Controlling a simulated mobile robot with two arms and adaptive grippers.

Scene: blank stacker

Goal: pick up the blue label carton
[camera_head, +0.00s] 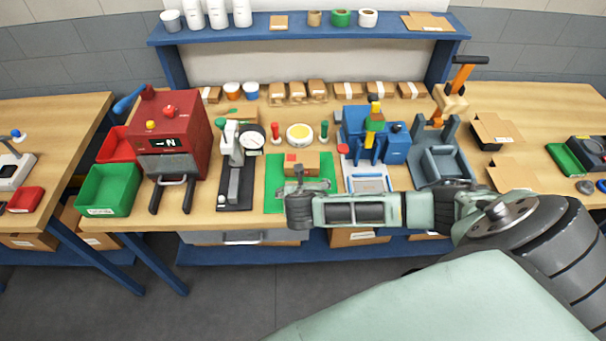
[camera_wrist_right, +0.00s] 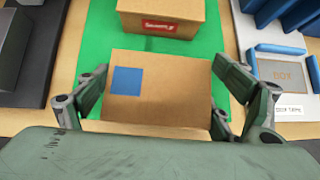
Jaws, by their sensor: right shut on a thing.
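The blue label carton (camera_wrist_right: 165,88) is a brown box with a blue square on its top left, seen close in the right wrist view. My right gripper (camera_wrist_right: 160,72) has one finger on each side of it and is shut on it. In the head view my right gripper (camera_head: 298,192) is over the front of the green mat (camera_head: 272,200) and largely hides this carton. A second carton with a red label (camera_wrist_right: 165,22) stands just beyond it on the mat. My left gripper is not in view.
A tape station (camera_head: 368,180) with a blue machine stands right of the mat. A black-based press (camera_head: 236,190) stands left. Behind the mat are a yellow-topped round dish (camera_head: 300,134) and red and green stamps. A red machine (camera_head: 175,140) and a green bin (camera_head: 108,190) are farther left.

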